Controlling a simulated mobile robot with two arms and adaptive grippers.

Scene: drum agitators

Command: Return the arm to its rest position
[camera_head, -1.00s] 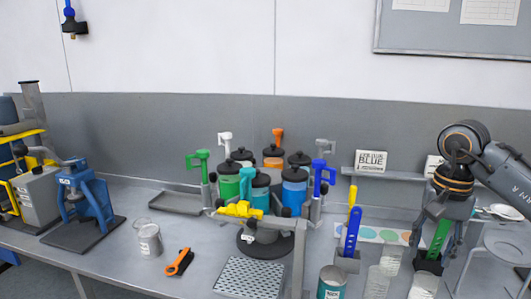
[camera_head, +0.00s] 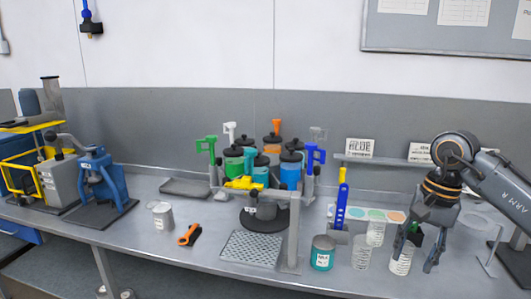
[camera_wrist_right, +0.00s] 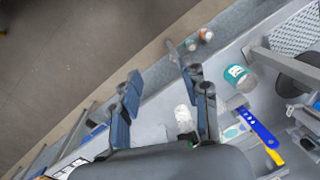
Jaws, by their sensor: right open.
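My right gripper (camera_head: 418,256) hangs over the right part of the bench, fingers apart and pointing down. Nothing shows held between them. In the right wrist view my right gripper (camera_wrist_right: 160,82) also shows its two fingers well apart, with bench and floor beyond. A green strip (camera_head: 400,242) shows beside its left finger, partly hidden; I cannot tell whether they touch. My left gripper is not in view.
A blue and yellow stick (camera_head: 342,205) stands upright in a holder left of the jars. A teal-labelled can (camera_head: 322,253) stands at the front edge. Lidded drums (camera_head: 290,168) stand mid-bench. A perforated plate (camera_head: 252,248) lies in front. A small sign (camera_head: 360,148) stands on the rear shelf.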

